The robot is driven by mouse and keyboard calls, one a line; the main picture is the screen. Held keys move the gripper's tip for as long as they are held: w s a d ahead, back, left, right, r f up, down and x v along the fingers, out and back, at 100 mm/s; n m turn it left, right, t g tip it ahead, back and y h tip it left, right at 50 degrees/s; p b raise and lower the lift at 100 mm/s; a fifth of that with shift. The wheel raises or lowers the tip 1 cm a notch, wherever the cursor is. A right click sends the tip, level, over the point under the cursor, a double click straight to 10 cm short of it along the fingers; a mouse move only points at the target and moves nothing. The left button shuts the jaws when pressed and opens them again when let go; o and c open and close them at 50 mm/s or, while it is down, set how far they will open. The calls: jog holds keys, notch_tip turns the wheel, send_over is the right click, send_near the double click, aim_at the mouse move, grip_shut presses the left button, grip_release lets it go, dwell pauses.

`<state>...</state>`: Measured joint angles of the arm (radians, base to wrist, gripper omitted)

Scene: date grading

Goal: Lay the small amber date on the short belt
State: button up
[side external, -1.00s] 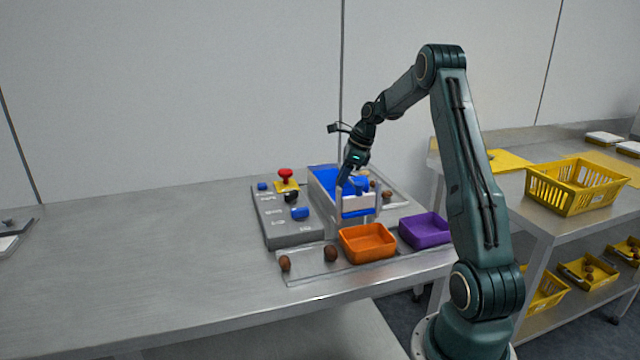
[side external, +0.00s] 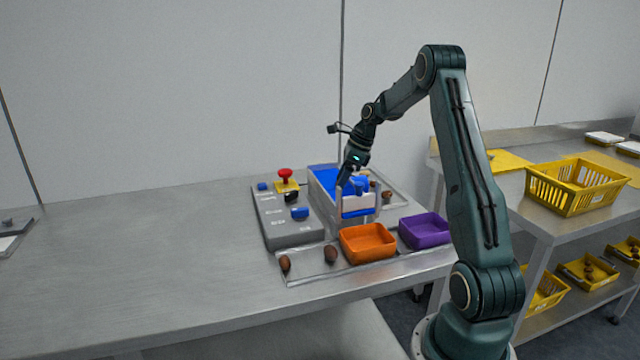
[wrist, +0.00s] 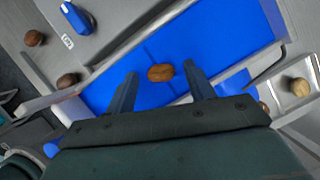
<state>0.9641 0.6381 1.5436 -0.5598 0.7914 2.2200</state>
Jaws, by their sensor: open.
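A small amber-brown date (wrist: 160,72) lies on the blue surface of the short belt (wrist: 225,45) in the wrist view. My gripper (wrist: 160,82) is open, with one finger on each side of the date and a visible gap to both. In the side view my gripper (side external: 348,184) points down over the belt (side external: 325,174), low between its pale side walls. The date on the belt cannot be made out in that view.
A pale tan date (wrist: 299,87) sits in a metal tray to the right. Two dark dates (side external: 285,263) (side external: 331,254) lie on the front tray. An orange bin (side external: 368,243), a purple bin (side external: 425,231) and a grey control panel with a red button (side external: 285,174) stand close by.

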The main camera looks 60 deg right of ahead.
jog(key=v, duration=1.2)
dwell(0.5)
jog(key=a+r+n, duration=0.3)
jog(key=a+n, duration=0.2)
jog(key=a, duration=0.3)
jog(key=a+r+n+h, duration=0.15)
jog(key=a+n, duration=0.25)
jog(key=a, duration=0.4)
jog(key=a+r+n+y, duration=0.1)
jog(key=a+r+n, duration=0.3)
jog(key=a, duration=0.5)
jog(key=s+a+f+n, duration=0.2)
jog(key=s+a+n, duration=0.5)
jog(key=s+n, duration=0.1)
jog(key=s+a+f+n+t+h, duration=0.1)
jog(key=s+a+f+n, duration=0.2)
jog(key=s+a+n, duration=0.3)
jog(key=s+n, duration=0.2)
jog(key=n, duration=0.2)
jog(key=shift+s+a+f+t, duration=0.2)
jog(key=shift+s+a+t, duration=0.1)
jog(key=shift+s+a, duration=0.1)
